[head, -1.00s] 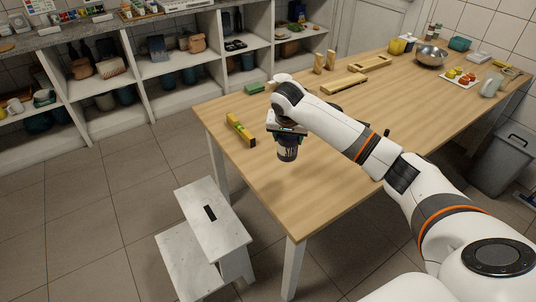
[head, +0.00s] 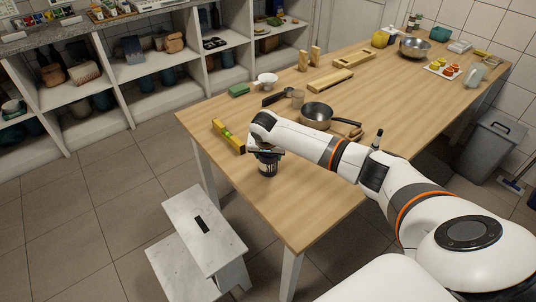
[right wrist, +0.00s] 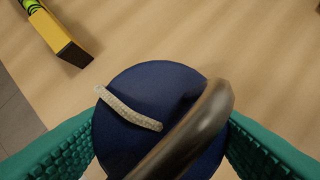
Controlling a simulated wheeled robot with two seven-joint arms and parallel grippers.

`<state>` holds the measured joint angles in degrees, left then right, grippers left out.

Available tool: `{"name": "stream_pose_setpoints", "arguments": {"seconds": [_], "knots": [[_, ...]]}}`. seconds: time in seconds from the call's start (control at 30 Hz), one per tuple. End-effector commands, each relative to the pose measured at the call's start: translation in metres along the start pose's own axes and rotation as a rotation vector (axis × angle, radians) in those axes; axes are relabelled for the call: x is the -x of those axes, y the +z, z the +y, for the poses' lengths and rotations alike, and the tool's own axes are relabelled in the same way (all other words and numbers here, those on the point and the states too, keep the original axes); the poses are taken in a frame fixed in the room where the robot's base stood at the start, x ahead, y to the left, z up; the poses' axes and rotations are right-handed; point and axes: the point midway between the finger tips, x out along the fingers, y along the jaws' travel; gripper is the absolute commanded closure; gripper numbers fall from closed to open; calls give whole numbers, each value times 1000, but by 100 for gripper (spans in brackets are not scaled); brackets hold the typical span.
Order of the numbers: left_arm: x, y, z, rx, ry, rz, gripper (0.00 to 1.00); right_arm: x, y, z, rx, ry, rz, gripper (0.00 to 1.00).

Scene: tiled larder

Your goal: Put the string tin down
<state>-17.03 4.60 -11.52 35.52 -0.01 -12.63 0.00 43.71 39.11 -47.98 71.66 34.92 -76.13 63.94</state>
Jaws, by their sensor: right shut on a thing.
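The string tin (head: 268,168) is a small dark tin near the table's front left corner, upright as far as I can tell. My right gripper (head: 265,154) is shut on it from above. In the right wrist view the tin's round navy top (right wrist: 135,88) sits between my teal finger pads. A pale piece of string and a thick brown curved band lie across that top. I cannot tell whether the tin's base touches the table (head: 310,205). My left gripper is not in view.
A yellow spirit level (head: 228,137) lies left of the tin. A saucepan (head: 328,115), a beige cup (head: 298,98) and a white bowl (head: 267,79) stand beyond my arm. A white step stool (head: 205,232) is below the table edge. The front tabletop is clear.

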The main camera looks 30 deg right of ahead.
Motion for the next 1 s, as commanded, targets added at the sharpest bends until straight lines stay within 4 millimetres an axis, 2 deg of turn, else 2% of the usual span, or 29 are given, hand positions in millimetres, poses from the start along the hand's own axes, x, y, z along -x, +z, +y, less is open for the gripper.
{"name": "stream_pose_setpoints", "arguments": {"seconds": [0.1,0.33,0.37,0.5,0.83,1.0], "knots": [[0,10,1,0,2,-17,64,-2,-1,0,0,1,-1,67],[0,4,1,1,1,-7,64,-4,-2,0,0,1,-1,67],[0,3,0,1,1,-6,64,-4,-2,0,0,1,0,40],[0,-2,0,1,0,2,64,-4,-2,0,0,1,-1,19],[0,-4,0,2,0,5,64,0,-1,0,0,1,-1,19],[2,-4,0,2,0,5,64,22,0,1,0,4,-2,19]]}}
